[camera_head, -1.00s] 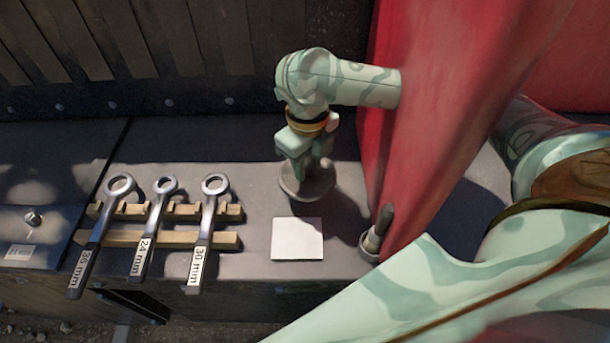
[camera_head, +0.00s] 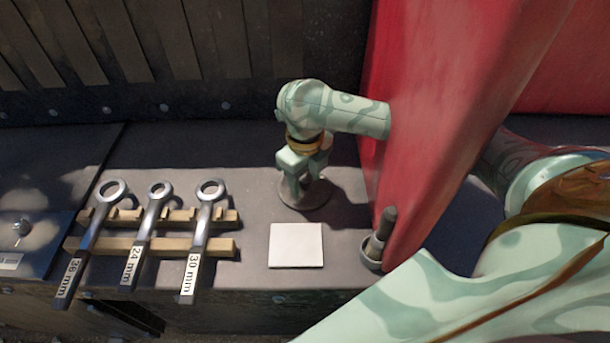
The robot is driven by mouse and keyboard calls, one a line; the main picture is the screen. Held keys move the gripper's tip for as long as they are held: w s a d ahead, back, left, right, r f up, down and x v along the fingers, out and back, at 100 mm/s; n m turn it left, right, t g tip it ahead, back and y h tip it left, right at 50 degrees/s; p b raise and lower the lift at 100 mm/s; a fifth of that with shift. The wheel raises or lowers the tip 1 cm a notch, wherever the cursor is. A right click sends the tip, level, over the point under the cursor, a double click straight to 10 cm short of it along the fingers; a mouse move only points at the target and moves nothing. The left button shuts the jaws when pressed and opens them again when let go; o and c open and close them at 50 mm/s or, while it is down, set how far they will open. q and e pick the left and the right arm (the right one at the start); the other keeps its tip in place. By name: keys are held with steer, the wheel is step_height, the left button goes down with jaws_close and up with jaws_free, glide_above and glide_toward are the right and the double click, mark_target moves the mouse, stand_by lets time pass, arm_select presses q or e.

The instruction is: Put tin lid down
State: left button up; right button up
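The tin lid (camera_head: 313,198) is a round grey-brown disc above or on the grey bench top, behind a white square. My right gripper (camera_head: 303,182) points down at it, its pale green fingers reaching the disc. The fingers stand a little apart and appear shut on the lid; the exact grip spot is hidden. I cannot tell whether the lid touches the bench. My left gripper is not in view.
The white square (camera_head: 296,246) lies flat near the bench's front edge. A dark rod stands in a round cup (camera_head: 372,254) to its right. Three labelled spanners (camera_head: 149,228) lie on wooden rails (camera_head: 222,248) at left. A large red panel (camera_head: 405,130) blocks the right.

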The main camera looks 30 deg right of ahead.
mark_target(305, 178)
step_height(305, 178, up, 12)
steer(key=p, duration=0.3)
steer(key=shift+r+p, duration=0.15)
steer(key=shift+p, duration=0.15)
stand_by(0.5)
